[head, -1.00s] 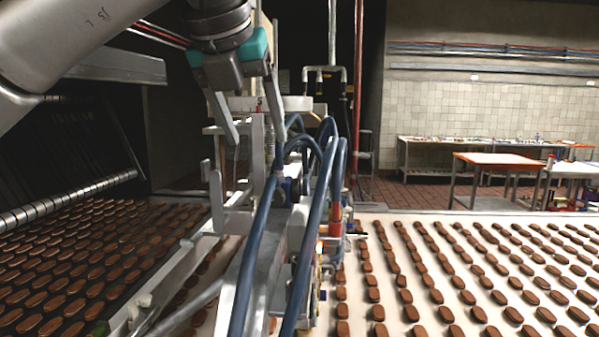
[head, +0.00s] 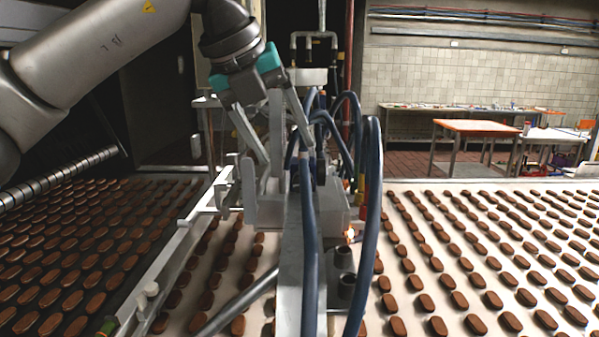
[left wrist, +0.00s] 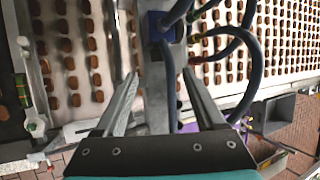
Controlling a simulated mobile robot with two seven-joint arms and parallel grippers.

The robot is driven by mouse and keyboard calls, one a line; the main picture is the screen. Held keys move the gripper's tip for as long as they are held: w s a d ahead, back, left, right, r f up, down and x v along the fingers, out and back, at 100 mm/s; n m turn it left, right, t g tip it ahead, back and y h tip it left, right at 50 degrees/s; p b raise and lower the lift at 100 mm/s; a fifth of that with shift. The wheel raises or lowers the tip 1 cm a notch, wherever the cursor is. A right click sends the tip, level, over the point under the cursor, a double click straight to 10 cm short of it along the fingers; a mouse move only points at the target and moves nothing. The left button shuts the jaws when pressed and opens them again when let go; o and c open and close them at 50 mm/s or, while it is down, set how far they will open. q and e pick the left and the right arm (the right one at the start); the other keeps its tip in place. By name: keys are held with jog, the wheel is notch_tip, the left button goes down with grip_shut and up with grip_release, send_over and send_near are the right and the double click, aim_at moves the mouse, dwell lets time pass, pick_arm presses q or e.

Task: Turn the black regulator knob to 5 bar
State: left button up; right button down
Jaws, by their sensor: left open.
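I cannot make out the black regulator knob or its scale for certain in either view. The grey depositing machine (head: 262,211) with its blue hoses (head: 308,250) stands over the conveyor in the middle of the head view. My left gripper (head: 286,152) is open above and in front of it, fingers pointing down. In the left wrist view the open fingers (left wrist: 161,73) lie on either side of a blue hose, with a blue block (left wrist: 160,25) beyond their tips. Nothing shows clamped between them. My right gripper is out of view.
Rows of brown biscuits lie on the white belt (head: 400,330) and on the dark belt at left. Two short grey cylinders (head: 343,257) sit low on the machine. Looping hoses crowd its right side. An orange-topped table (head: 475,127) stands far back.

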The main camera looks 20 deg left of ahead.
aim_at(299, 175)
pick_arm(q)
jog(key=x, duration=0.7)
jog(key=shift+w+f+p, duration=0.15)
jog(key=shift+f+p, duration=0.05)
jog(key=shift+p, duration=0.2)
jog(key=shift+c, duration=0.4)
grip_shut()
